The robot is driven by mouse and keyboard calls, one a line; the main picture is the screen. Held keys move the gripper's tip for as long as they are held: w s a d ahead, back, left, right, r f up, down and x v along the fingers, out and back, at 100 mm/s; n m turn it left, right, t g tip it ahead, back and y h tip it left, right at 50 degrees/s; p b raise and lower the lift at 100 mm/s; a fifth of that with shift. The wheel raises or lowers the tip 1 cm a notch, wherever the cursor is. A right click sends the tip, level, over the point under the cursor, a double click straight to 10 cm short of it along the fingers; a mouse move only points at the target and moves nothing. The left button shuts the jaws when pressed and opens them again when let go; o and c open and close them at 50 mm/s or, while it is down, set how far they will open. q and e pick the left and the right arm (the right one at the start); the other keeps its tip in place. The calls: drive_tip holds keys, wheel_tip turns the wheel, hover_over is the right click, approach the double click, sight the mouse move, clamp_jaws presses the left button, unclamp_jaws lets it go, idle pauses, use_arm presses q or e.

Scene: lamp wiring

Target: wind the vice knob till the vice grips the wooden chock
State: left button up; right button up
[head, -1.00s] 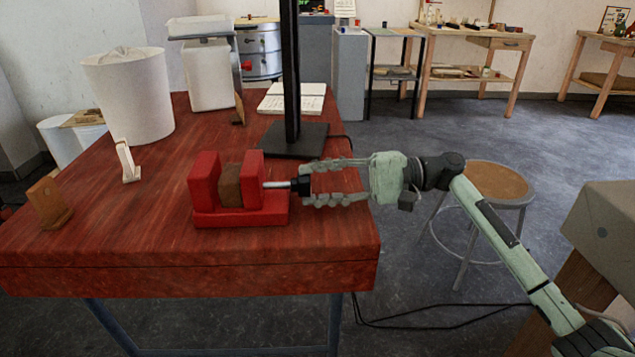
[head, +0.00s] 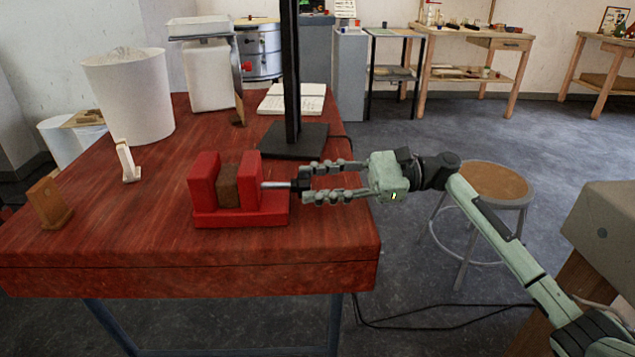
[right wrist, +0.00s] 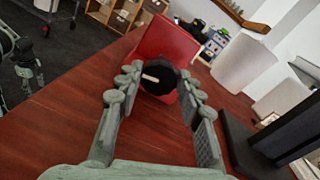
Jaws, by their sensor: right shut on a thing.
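The red vice (head: 240,217) stands on the table with two upright jaws. The brown wooden chock (head: 228,186) sits upright between the jaws; any gap to them is too small to tell. A metal screw runs right from the vice to the dark knob (head: 300,185). My right gripper (head: 306,183) is shut on the knob, a finger on either side. In the right wrist view, the round black knob (right wrist: 159,77) with a pale bar mark sits between the fingertips and hides the chock. Part of my left arm (right wrist: 24,62) shows at that view's left edge, its jaws unclear.
A black post on a flat base (head: 293,140) stands behind the vice. A white bin (head: 130,98), a small white stand (head: 127,162) and a wooden block (head: 49,202) are to the left. The front of the red table (head: 150,240) is clear.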

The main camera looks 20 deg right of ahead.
drive_tip(key=m, duration=0.4)
drive_tip(key=shift+w, duration=0.1)
drive_tip(key=shift+m+y, duration=0.3)
drive_tip(key=shift+m, duration=2)
drive_tip(key=shift+f, duration=0.1)
drive_tip(key=o, duration=1.2)
drive_tip(key=shift+c, duration=0.2)
drive_tip(key=shift+d, duration=0.1)
drive_tip(key=v, duration=1.2)
